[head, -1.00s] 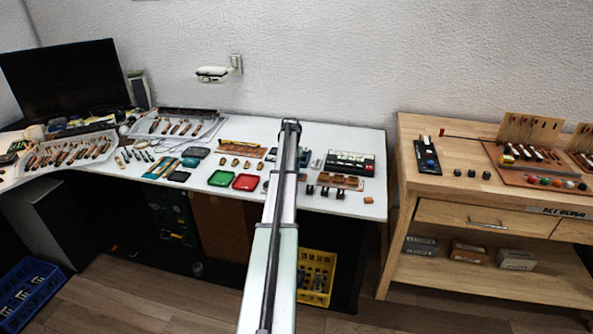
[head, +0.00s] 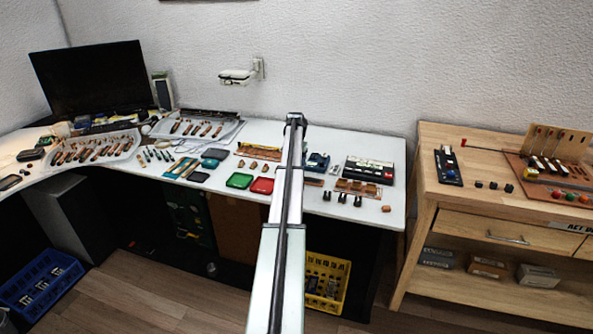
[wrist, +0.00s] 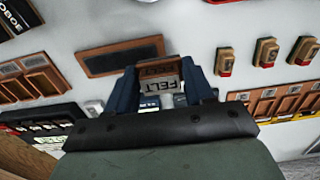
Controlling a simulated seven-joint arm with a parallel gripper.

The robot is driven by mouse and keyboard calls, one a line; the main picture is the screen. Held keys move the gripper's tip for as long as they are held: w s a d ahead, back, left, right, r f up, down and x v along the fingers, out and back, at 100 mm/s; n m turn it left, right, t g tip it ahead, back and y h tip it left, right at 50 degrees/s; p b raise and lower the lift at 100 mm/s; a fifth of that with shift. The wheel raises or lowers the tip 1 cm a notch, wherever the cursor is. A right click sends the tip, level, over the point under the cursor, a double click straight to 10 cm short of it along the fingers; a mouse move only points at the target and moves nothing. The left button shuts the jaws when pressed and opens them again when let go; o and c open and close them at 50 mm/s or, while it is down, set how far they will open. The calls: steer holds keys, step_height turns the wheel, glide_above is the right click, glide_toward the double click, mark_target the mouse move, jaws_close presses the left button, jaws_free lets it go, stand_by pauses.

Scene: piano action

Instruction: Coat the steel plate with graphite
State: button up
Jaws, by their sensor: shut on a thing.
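My gripper (wrist: 160,70) shows in the wrist view as two dark blue fingers. They are shut on a small brown block with a white FELT label (wrist: 160,87), held above the white table. Beyond it and to the left lies a dark flat plate in a brown frame (wrist: 120,57); I cannot tell whether it is the steel plate. I cannot make out graphite by name. In the head view my arm runs up the middle and hides my gripper and the block.
The white table (head: 330,212) carries a green tray (head: 239,180), a red tray (head: 262,185) and a black box with keys (head: 369,170). In the wrist view, brown pieces with red ends (wrist: 266,52) lie to the right. A wooden bench (head: 470,207) stands at the right.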

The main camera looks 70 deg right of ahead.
steer(key=shift+r, duration=2.2)
